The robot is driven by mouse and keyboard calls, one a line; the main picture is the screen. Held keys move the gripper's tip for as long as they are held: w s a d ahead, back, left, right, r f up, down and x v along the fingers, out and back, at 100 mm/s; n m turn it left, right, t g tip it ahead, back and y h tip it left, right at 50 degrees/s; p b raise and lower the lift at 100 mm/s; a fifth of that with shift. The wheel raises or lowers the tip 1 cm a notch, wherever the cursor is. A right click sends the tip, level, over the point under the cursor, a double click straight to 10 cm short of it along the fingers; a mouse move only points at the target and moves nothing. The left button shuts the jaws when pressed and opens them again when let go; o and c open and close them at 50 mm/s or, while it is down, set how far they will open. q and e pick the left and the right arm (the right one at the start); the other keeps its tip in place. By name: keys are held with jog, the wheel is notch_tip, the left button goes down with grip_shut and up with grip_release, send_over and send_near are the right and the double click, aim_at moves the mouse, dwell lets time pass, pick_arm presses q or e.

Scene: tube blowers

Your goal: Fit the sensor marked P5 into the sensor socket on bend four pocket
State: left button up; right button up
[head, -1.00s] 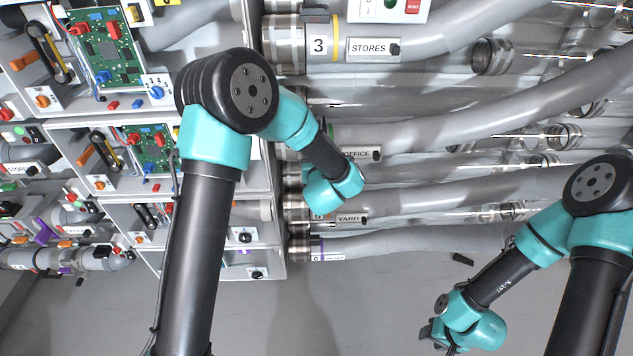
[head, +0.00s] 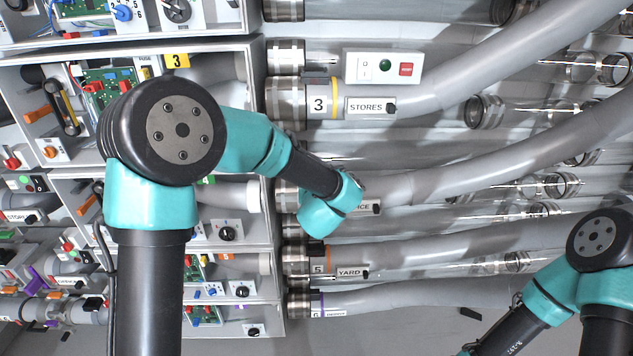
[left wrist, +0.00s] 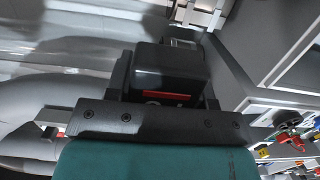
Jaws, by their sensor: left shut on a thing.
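My left gripper (left wrist: 165,75) is shut on a dark box-shaped piece (left wrist: 170,62), with a red strip near its lower edge. I take it for the sensor, but no P5 mark is readable. In the head view my left wrist lies over the fourth bend and hides the gripper fingers. Bend four is the grey pipe (head: 440,180) whose label (head: 362,207) shows only its last letters. A small black block (head: 376,207) sits at that label's right end. The bend's number and its sensor socket cannot be made out. My right gripper is out of view.
Bend 3, labelled STORES (head: 371,106), lies above, with a white switch box (head: 382,67) over it. Bend 5, labelled YARD (head: 349,273), and another bend (head: 400,298) lie below. Open equipment cabinets (head: 272,100) stand at left. Bare floor (head: 400,338) shows at the bottom.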

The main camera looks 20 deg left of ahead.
pick_arm(q)
jog(key=shift+r+x, duration=0.35)
jog(key=shift+x, duration=1.8)
jog(key=shift+r+x, duration=0.3)
jog(key=shift+x, duration=1.8)
jog(key=shift+r+x, duration=0.35)
jog(key=shift+x, duration=1.8)
jog(key=shift+w+f, duration=0.15)
jog(key=shift+f, duration=1.15)
jog(key=shift+f, duration=0.3)
jog(key=o, duration=1)
jog(key=v, duration=1.7)
jog(key=shift+s, duration=0.25)
